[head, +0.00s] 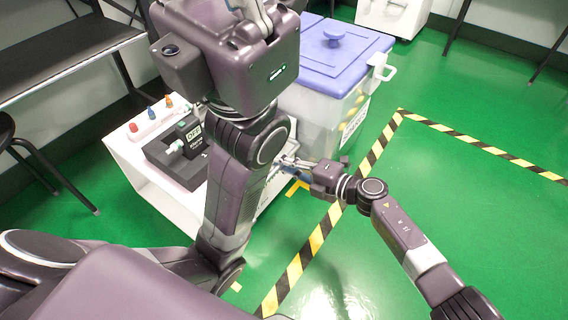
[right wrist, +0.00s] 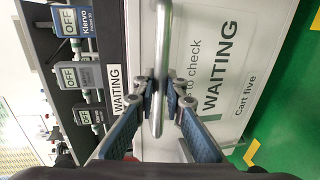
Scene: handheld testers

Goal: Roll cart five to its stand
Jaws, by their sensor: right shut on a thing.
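Cart five (head: 152,190) is a white cart beside the black-and-yellow floor tape, partly hidden behind my left arm in the head view. Its panel (right wrist: 235,65) reads "WAITING" and "Cart five" in the right wrist view. A metal handle bar (right wrist: 161,50) stands out from that panel. My right gripper (head: 297,164) is at the cart's right side; its fingers (right wrist: 160,95) are closed around the bar. My left gripper (head: 256,12) is at the top edge of the head view, its fingertips cut off. A tester (head: 192,132) reading "OFF" sits on the cart; several show at the wrist.
A clear bin (head: 318,120) with a blue lid stands behind the cart. Black-and-yellow tape (head: 480,147) marks the green floor, which is open to the right. A dark bench (head: 60,50) and a stool (head: 8,135) stand at left. A white cabinet (head: 393,14) is at the back.

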